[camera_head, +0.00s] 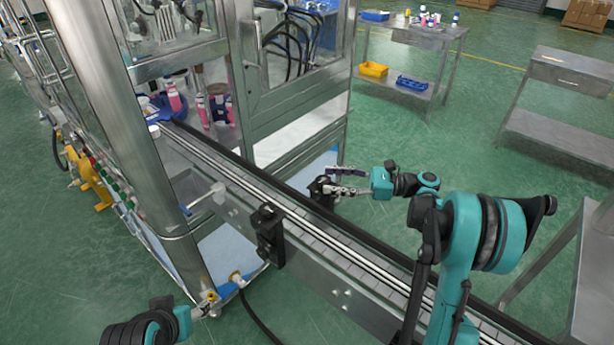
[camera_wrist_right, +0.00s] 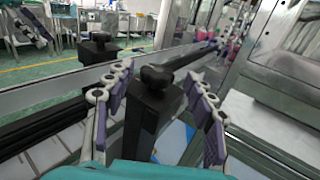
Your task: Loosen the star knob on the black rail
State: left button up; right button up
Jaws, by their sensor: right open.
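A dark star knob (camera_wrist_right: 157,77) sits on top of a black block (camera_wrist_right: 148,118) in the right wrist view. In the head view the block (camera_head: 321,192) stands at the far black rail (camera_head: 352,229) of the conveyor and is partly hidden by my right gripper (camera_head: 343,182). My right gripper is open, with one finger on each side of the knob and block in the wrist view (camera_wrist_right: 160,73). I see gaps there; contact is not clear. My left gripper (camera_head: 207,302) is low at the left, away from the knob, and its jaws are too small to read.
A second black block (camera_head: 268,236) with a knob stands on the conveyor's near side. The conveyor belt (camera_head: 335,240) runs diagonally. A steel-framed machine (camera_head: 290,110) with pink bottles (camera_head: 174,97) stands at the left. Steel tables (camera_head: 565,130) stand on open green floor at the right.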

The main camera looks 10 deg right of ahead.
aim_at(310, 185)
jog(key=b+x, duration=0.1)
jog(key=x, duration=0.4)
jog(key=shift+a, duration=0.25)
jog(key=shift+w+a+r+b, duration=0.15)
jog(key=shift+a+b, duration=0.2)
jog(key=shift+a, duration=0.2)
grip_shut()
